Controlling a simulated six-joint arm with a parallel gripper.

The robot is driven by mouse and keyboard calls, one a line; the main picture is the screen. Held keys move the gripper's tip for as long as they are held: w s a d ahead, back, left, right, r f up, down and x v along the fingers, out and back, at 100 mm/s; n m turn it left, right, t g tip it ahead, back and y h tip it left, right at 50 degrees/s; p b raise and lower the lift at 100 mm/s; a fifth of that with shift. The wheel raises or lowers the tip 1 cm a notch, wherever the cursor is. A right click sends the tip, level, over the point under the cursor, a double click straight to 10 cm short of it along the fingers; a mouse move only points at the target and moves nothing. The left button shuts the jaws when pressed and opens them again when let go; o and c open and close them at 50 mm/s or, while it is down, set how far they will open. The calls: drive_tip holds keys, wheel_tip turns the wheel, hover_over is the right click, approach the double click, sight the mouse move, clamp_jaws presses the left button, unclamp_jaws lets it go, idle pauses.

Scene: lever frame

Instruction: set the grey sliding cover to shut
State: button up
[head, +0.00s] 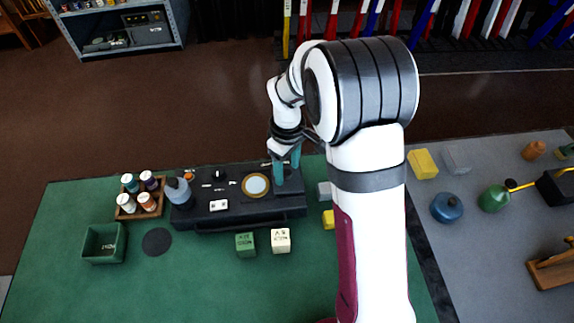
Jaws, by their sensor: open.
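The black control panel (235,212) lies on the green mat, with a round brass-rimmed dial (256,185), a black knob (218,174) and a white switch plate (218,205) on its top. My gripper (287,170) has teal fingers, points down and is open over the panel's right end, just right of the dial. I cannot clearly make out the grey sliding cover; the fingers and arm hide part of the panel's right end. Whether the fingers touch anything is too small to tell.
A grey-blue bottle (179,193) stands at the panel's left end, beside a wooden rack (139,205) of small jars. A green block (245,244) and a cream block (280,240) sit in front. A green tray (104,243) is at left. The front mat is mostly clear.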

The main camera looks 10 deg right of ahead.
drive_tip(key=shift+c, duration=0.2)
clamp_jaws()
idle(1.3)
